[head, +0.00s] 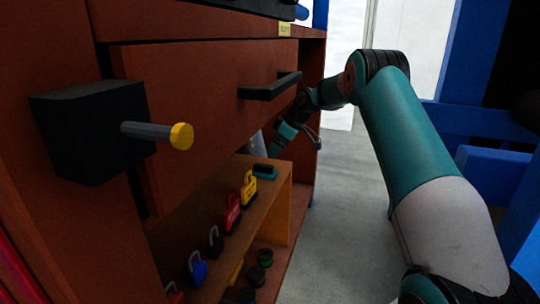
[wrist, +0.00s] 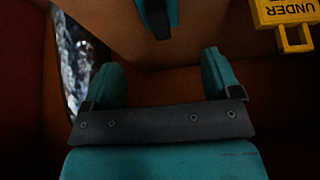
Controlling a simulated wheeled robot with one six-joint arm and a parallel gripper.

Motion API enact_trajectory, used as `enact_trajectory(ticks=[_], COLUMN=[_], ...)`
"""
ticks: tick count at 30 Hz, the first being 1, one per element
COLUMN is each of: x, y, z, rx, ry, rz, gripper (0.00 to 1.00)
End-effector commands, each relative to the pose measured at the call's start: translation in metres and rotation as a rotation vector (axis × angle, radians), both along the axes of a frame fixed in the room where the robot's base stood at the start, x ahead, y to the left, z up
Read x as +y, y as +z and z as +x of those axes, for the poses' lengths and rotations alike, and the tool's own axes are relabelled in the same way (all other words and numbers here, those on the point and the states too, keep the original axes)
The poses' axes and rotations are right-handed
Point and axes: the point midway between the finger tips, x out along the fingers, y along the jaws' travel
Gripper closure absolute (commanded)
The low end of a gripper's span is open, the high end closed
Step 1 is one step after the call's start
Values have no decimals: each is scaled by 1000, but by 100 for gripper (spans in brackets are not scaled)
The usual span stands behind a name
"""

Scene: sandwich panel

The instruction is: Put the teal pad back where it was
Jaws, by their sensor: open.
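The teal pad (head: 264,172) with a black top part lies on the wooden shelf, at its far end beyond the yellow padlock. In the wrist view the pad (wrist: 172,14) shows at the top edge, partly cut off, ahead of the fingers. My gripper (wrist: 160,68) is open, with nothing between its two teal fingers. In the head view my gripper (head: 282,142) is inside the cabinet opening, just above and beyond the pad. Its fingertips are hard to make out there. The pad and fingers look apart.
Several padlocks stand in a row on the shelf, among them a yellow one (head: 249,189) and a red one (head: 232,214). A drawer with a black handle (head: 270,87) hangs above. Dark round items (head: 259,275) lie below.

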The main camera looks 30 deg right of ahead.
Motion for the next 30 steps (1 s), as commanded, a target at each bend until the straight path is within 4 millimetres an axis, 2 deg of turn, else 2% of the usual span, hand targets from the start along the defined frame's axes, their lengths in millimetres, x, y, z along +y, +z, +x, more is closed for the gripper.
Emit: enact_trajectory(ticks=[1, 6, 30], x=[-4, -8, -9], y=[9, 22, 23], z=[-3, -10, -11], rx=[-1, 1, 1], ry=[-3, 1, 1], rz=[0, 1, 1], gripper=[17, 17, 17])
